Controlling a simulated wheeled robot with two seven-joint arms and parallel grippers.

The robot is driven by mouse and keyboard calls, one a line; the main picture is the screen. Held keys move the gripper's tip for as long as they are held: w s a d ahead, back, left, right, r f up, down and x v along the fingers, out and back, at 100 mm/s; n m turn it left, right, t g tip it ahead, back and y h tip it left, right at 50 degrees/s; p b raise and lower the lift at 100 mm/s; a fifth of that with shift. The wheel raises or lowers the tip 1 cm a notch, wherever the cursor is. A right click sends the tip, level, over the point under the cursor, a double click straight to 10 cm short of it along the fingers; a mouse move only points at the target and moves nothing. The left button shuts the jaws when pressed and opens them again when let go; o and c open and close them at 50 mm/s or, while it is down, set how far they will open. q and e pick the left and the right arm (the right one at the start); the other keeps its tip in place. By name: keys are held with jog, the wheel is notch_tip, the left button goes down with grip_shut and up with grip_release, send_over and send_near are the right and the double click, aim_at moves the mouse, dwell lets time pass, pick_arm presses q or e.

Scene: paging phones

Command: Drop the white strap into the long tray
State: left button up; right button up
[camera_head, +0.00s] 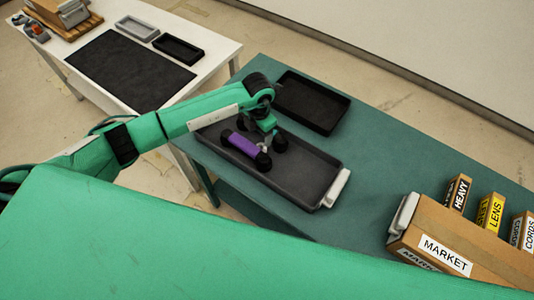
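The long tray (311,193) is dark grey and lies on the green table, with a pale block-like piece (336,188) at its right end. A purple handset-like object (242,144) with dark ends lies in or just above the tray. My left gripper (270,150) points down over the tray, at the right end of the purple object. Its fingers blend with the dark ends, so I cannot tell whether it grips anything. I cannot pick out a white strap for certain. My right gripper is out of view.
A black tray (338,107) stands behind the long tray. A cardboard box marked MARKET (455,235) and several small labelled boxes (490,212) stand at the right. A white table (215,48) at the upper left holds a dark mat (128,68) and two small trays. The green table's right middle is clear.

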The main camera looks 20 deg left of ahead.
pick_arm(q)
notch_tip(320, 180, up, 14)
jog(key=b, duration=0.4)
jog(key=shift+b, duration=0.3)
jog(key=shift+f, duration=0.1)
